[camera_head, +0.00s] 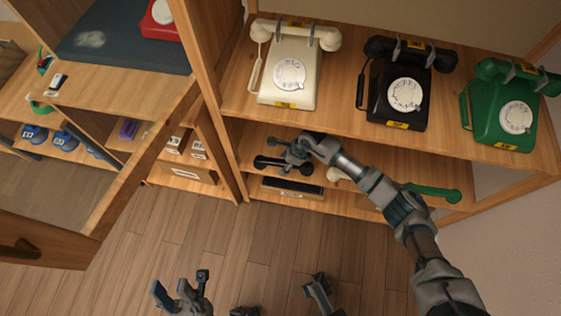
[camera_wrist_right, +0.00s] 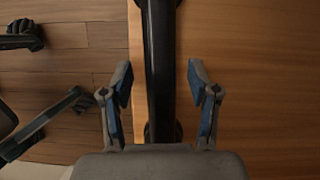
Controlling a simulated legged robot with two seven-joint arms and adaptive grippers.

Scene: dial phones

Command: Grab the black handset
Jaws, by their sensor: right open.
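A loose black handset (camera_head: 265,163) lies on the lower shelf in the head view, partly hidden by my right gripper. My right gripper (camera_head: 286,154) is over its middle. In the right wrist view the handset (camera_wrist_right: 160,65) runs lengthwise between the two open fingers of the gripper (camera_wrist_right: 160,88), with a gap on each side. My left gripper (camera_head: 182,288) is low in the head view, over the floor, with its fingers apart and empty. A black dial phone (camera_head: 400,95) stands on the upper shelf with another black handset (camera_head: 410,50) on top.
A cream phone (camera_head: 287,75) and a green phone (camera_head: 502,115) flank the black one. A green handset (camera_head: 435,192) and a partly hidden cream handset lie on the lower shelf. A wooden cabinet stands at left.

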